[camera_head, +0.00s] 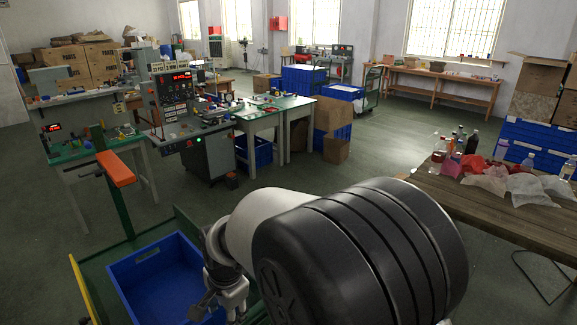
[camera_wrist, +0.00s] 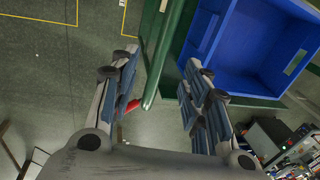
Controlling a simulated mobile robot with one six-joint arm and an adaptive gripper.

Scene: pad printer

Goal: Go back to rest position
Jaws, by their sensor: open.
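My gripper (camera_wrist: 157,92) shows in the wrist view with its two fingers apart and nothing between them. Behind the gap are a green post and the grey-green floor. In the head view my gripper (camera_head: 216,298) is at the lower middle, beside and partly in front of a blue bin (camera_head: 150,285). My own arm hides part of it and much of the lower middle. The blue bin looks empty and also shows in the wrist view (camera_wrist: 240,45), to the right of the fingers.
The bin sits in a green-framed cart (camera_head: 98,252) with an orange-topped post (camera_head: 116,168). A pad printer (camera_head: 190,110) stands beyond, by green-topped tables (camera_head: 270,108). A wooden table (camera_head: 470,195) with bottles and cloths is at right. Open floor (camera_head: 330,165) lies between.

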